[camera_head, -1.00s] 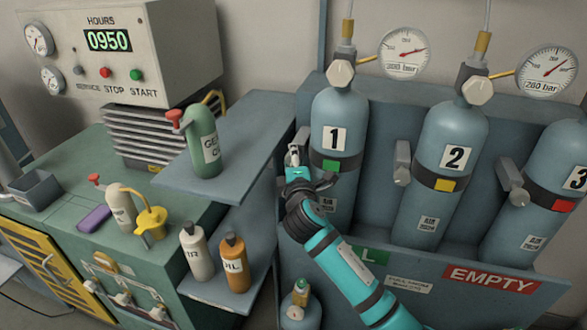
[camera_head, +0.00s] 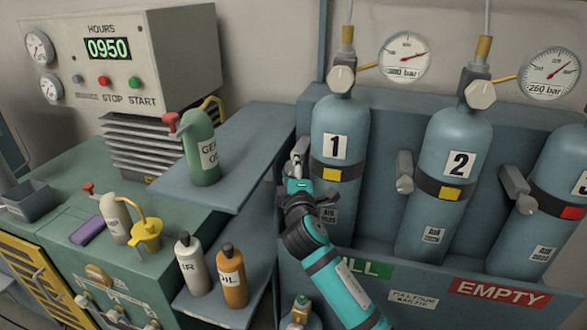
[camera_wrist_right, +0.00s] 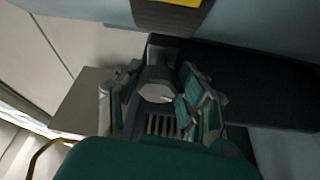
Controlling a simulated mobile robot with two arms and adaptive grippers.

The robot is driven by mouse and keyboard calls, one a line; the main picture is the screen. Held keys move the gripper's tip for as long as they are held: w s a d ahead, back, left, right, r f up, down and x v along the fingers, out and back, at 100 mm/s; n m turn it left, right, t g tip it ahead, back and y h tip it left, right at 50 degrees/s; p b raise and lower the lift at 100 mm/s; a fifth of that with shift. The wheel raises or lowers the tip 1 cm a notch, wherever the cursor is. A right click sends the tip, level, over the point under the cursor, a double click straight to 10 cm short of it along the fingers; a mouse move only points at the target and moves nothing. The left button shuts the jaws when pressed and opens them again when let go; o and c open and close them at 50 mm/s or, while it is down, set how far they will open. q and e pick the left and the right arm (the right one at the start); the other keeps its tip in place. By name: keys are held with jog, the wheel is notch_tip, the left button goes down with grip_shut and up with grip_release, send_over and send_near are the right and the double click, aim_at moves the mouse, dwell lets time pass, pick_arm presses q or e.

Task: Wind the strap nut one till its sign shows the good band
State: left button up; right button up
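Cylinder 1 (camera_head: 338,120) stands in the rack with a dark strap around it, and its sign (camera_head: 331,174) on the strap is yellow. The grey strap nut one (camera_head: 300,150) is at the cylinder's left side, mostly covered by my right gripper (camera_head: 298,180). In the right wrist view the nut's pale hexagonal end (camera_wrist_right: 157,93) sits between the two fingers, which look closed around it; exact contact is hard to see. Part of the yellow sign (camera_wrist_right: 185,2) shows at the top edge there. My left gripper is not in view.
Cylinder 2 (camera_head: 450,150) has a yellow sign, and the third cylinder (camera_head: 562,190) has a red one. A shelf (camera_head: 255,140) with a green bottle (camera_head: 200,150) is close left of my right gripper. White (camera_head: 190,265) and orange (camera_head: 231,278) bottles stand lower down.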

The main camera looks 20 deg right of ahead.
jog(key=o, duration=0.3)
jog(key=v, duration=1.2)
